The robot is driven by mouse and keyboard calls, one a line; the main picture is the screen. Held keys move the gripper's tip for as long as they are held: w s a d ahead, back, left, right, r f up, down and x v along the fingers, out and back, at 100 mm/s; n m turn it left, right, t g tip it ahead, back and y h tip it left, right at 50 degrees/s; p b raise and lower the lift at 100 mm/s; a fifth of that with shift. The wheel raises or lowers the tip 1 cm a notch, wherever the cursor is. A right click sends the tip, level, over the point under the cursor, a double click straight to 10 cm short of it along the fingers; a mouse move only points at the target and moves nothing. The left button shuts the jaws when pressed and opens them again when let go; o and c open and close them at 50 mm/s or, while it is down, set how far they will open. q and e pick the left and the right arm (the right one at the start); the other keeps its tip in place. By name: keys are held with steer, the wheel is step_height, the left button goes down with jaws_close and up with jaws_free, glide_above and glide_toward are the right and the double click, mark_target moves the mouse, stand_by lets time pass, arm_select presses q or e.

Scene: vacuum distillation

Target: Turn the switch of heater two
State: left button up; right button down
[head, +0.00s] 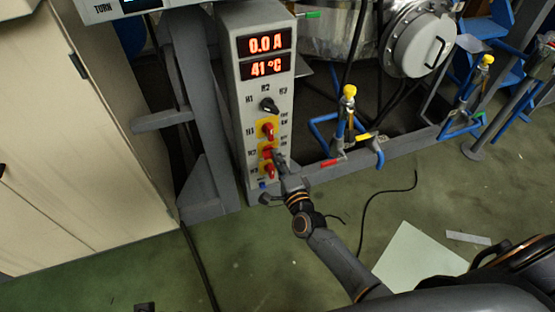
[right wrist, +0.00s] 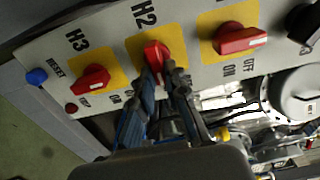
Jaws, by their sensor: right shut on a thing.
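The heater control panel (head: 236,120) is a tall grey box with red displays reading 0.0 A and 41 °C. Its H2 switch (right wrist: 155,55) is a red knob on a yellow plate, the middle one of three, and it also shows in the head view (head: 267,152). My right gripper (right wrist: 163,72) is at the H2 knob, with its two fingers closed on the knob's sides. The fingers hide part of the knob and its plate. In the head view my right gripper (head: 280,160) reaches the panel from the lower right. My left gripper is not in view.
The H1 switch (right wrist: 240,40) and the H3 switch (right wrist: 92,80) sit on either side of H2. A black selector knob (head: 268,104) is above them. A blue reset button (right wrist: 37,76) is near the panel's end. Valves and pipes (head: 349,125) stand right of the panel.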

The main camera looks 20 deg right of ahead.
stand_by(0.4)
steer(key=c, duration=1.3)
jaws_free()
steer(key=shift+c, duration=0.2)
steer(key=shift+s, duration=0.1)
steer(key=s, duration=1.2)
steer(key=shift+d, duration=0.2)
steer(key=shift+w, duration=0.1)
